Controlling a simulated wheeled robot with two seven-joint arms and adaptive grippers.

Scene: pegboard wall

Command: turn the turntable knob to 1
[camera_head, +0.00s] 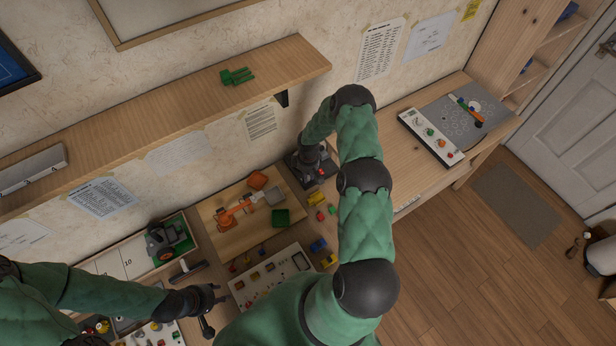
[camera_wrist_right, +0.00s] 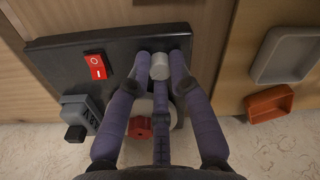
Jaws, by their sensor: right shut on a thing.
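A black panel (camera_wrist_right: 62,62) in the right wrist view carries a light grey cylindrical knob (camera_wrist_right: 160,67). My right gripper (camera_wrist_right: 161,52) is shut on this knob, with its purple fingers around it. A pale round part (camera_wrist_right: 146,106), perhaps the turntable, is partly hidden behind the fingers, with a red piece (camera_wrist_right: 139,127) by it. I cannot read any knob marks. In the head view the panel (camera_head: 294,166) is mostly covered by my right gripper (camera_head: 312,168). My left gripper (camera_head: 214,306) is open and empty, low at the left, away from the panel.
The panel also has a red rocker switch (camera_wrist_right: 96,66) and a grey labelled box (camera_wrist_right: 80,112). A wooden board (camera_head: 215,214) with an orange robot arm model (camera_head: 236,211) and trays lies left of the panel. A wooden shelf (camera_head: 170,118) overhangs behind. The right-hand desk (camera_head: 400,150) has free room.

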